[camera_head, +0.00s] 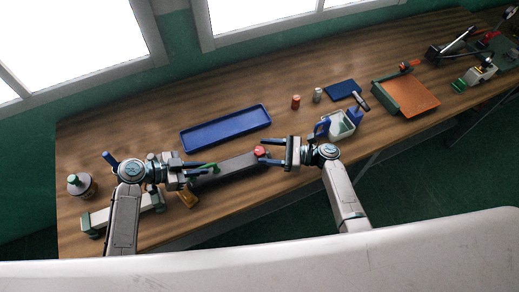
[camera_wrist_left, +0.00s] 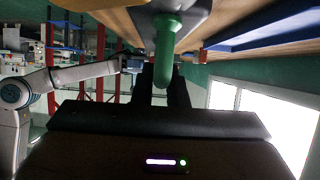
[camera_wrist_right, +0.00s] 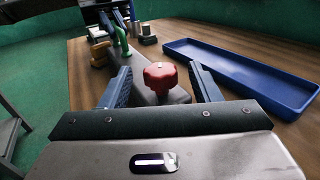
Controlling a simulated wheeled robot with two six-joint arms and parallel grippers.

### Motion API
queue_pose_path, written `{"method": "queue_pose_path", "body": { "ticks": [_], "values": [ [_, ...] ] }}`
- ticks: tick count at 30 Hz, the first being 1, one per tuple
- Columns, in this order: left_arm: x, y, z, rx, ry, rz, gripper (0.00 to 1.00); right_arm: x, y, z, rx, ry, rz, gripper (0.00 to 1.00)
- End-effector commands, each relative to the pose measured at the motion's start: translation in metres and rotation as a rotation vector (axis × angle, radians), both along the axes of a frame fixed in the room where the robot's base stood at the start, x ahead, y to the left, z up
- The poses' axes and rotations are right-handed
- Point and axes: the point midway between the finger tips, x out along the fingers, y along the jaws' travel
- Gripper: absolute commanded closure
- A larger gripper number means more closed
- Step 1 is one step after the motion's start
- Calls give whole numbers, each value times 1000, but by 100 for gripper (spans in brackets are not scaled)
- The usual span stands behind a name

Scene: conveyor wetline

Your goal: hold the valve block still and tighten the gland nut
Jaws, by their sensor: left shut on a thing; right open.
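The grey valve block (camera_head: 232,167) lies on the wooden bench in front of the blue tray. My left gripper (camera_head: 207,170) is shut on this pipe. The red lobed gland nut (camera_wrist_right: 160,77) sits on the block's right end; it also shows in the head view (camera_head: 259,151). My right gripper (camera_wrist_right: 162,85) is open, with its blue fingers to either side of the nut and gaps visible. Whether a finger touches it I cannot tell.
The long blue tray (camera_head: 225,128) lies behind the block. A red cylinder (camera_head: 295,101), a grey cylinder (camera_head: 317,95) and a white-and-blue container (camera_head: 341,126) stand to the right. A yellow piece (camera_head: 188,199) lies near my left gripper. A jar (camera_head: 81,185) stands far left.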

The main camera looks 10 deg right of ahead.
Motion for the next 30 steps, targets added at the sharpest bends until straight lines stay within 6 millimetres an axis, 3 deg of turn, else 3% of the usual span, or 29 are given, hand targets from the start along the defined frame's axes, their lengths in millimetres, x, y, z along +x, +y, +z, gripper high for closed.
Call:
{"method": "queue_pose_path", "body": {
  "ticks": [6, 17, 24, 30],
  "values": [
    [0, 0, 0, -1, 0, 0, 100, 6, 24, 0, 0, -1, 0, 43],
    [0, 0, 0, -1, 0, 0, 100, 7, 28, 0, -1, -1, 0, 43],
    [0, 0, 0, -1, 0, 0, 100, 6, 28, 0, -1, -1, 0, 88],
    [0, 0, 0, -1, 0, 0, 100, 6, 28, 0, -1, -1, -13, 88]
  ]
}}
